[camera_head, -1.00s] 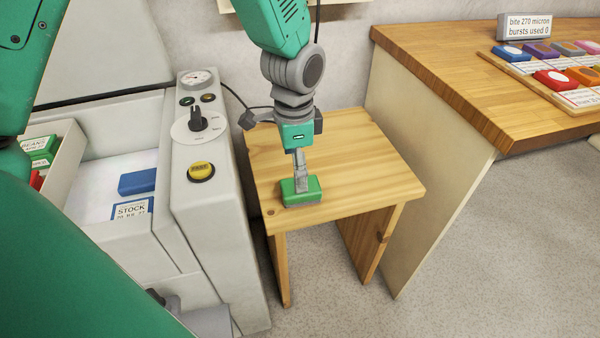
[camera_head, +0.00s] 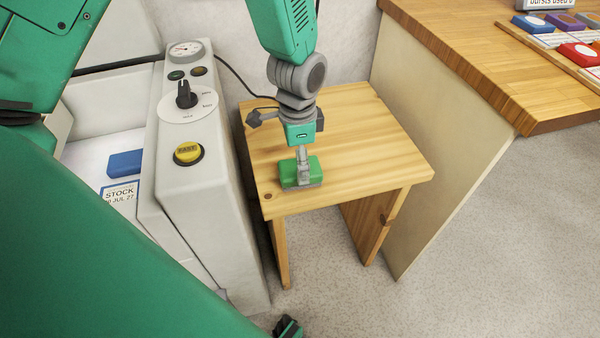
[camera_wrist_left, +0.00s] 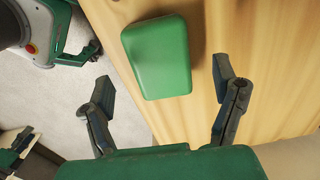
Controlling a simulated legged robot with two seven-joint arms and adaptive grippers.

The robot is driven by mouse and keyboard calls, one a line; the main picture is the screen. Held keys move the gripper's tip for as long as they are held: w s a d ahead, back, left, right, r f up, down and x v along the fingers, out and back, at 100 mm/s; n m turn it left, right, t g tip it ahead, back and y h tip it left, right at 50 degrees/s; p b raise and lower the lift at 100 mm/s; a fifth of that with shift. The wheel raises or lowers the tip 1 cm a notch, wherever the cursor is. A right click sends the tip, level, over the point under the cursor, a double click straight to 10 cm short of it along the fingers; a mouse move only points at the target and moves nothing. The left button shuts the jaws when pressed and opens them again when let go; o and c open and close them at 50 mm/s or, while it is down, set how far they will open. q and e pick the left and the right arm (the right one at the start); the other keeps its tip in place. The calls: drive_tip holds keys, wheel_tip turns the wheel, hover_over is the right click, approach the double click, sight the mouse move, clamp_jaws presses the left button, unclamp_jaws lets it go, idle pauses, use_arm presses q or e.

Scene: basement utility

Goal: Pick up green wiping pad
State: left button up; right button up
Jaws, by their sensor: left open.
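The green wiping pad (camera_head: 310,172) lies on the wooden stool (camera_head: 370,150), near its front left edge. In the left wrist view the pad (camera_wrist_left: 157,55) lies flat on the wood, its long side along the board edge. My left gripper (camera_head: 302,168) points down over the pad, and its grey finger hides part of it in the head view. In the left wrist view the left gripper's fingers (camera_wrist_left: 163,85) are spread wide, with the near end of the pad between their tips. Contact cannot be made out.
A grey machine with a dial (camera_head: 187,95) and a yellow button (camera_head: 188,152) stands close left of the stool. A blue pad (camera_head: 125,163) lies in its bay. A wooden counter (camera_head: 470,50) with coloured pads stands at the right. Bare floor lies in front.

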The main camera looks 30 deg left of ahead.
use_arm(q)
wheel_tip(320, 180, down, 4)
drive_tip(key=shift+w+d+f+b, duration=0.1)
drive_tip(key=shift+w+b, duration=0.05)
drive_tip(key=shift+b, duration=0.6)
drive_tip(key=shift+f, duration=0.35)
drive_tip(key=shift+d+r, duration=0.1)
drive_tip(key=shift+c, duration=0.8)
drive_tip(key=c, duration=1.1)
drive_tip(key=shift+c, duration=0.2)
wheel_tip(320, 180, up, 10)
drive_tip(key=p, duration=0.3)
